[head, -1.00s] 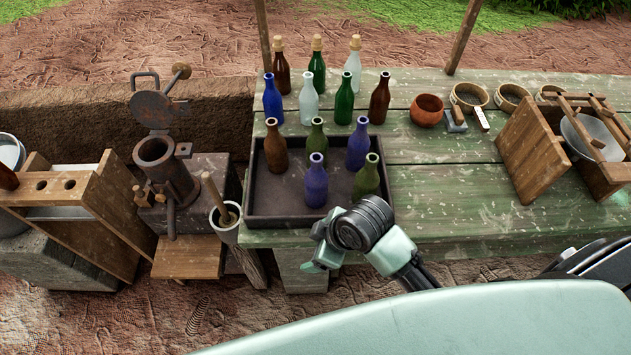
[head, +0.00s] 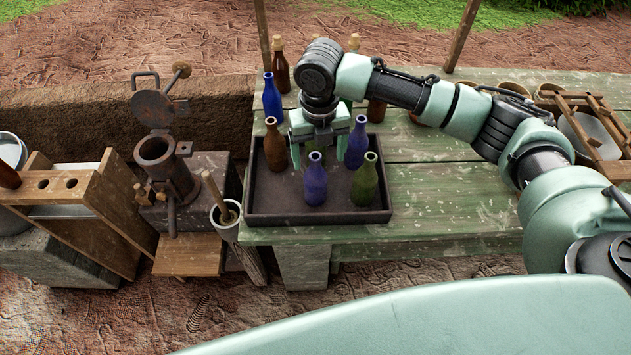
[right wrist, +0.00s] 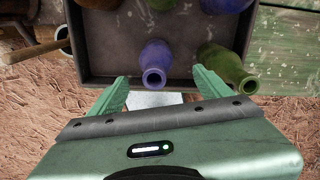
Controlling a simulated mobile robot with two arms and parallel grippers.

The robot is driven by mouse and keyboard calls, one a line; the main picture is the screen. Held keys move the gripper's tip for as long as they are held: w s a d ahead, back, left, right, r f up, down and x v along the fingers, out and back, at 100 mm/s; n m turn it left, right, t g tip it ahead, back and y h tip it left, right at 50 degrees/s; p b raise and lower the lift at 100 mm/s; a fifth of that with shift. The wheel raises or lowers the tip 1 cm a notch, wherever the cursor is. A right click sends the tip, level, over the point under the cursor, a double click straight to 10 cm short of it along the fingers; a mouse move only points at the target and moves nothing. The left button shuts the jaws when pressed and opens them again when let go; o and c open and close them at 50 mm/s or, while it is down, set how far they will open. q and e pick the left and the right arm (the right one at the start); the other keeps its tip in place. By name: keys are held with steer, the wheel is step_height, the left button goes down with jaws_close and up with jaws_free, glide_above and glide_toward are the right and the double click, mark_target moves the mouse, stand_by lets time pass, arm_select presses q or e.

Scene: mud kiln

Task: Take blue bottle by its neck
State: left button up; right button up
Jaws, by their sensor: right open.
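A deep blue bottle (head: 272,98) stands on the table behind the tray. Two violet-blue bottles stand in the dark tray (head: 262,218): a front one (head: 315,184) and one farther back at right (head: 357,146). My right gripper (head: 318,160) is open, pointing down over the tray near the front violet-blue bottle. In the right wrist view that bottle (right wrist: 156,54) shows its mouth between the open fingers (right wrist: 160,80), and I see no contact. The green bottle in the tray's middle is hidden by my gripper in the head view. My left gripper is not in view.
A brown bottle (head: 275,150) and an olive bottle (head: 365,184) also stand in the tray. More bottles behind are partly hidden by my right arm. A pestle in a mortar (head: 228,214) stands left of the tray. The table's front right is clear.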

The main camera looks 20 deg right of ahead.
mark_target(315, 172)
steer(key=f+p, duration=0.1)
steer(key=f, duration=0.1)
steer(key=f+p, duration=0.1)
steer(key=f, duration=0.4)
steer(key=shift+w+a+p, duration=0.2)
steer(key=shift+a+p, duration=0.1)
steer(key=shift+p, duration=0.1)
steer(key=shift+f, duration=0.3)
steer(key=c, duration=1.3)
steer(key=shift+r, duration=0.1)
steer(key=shift+c, duration=1.3)
steer(key=shift+w, duration=0.1)
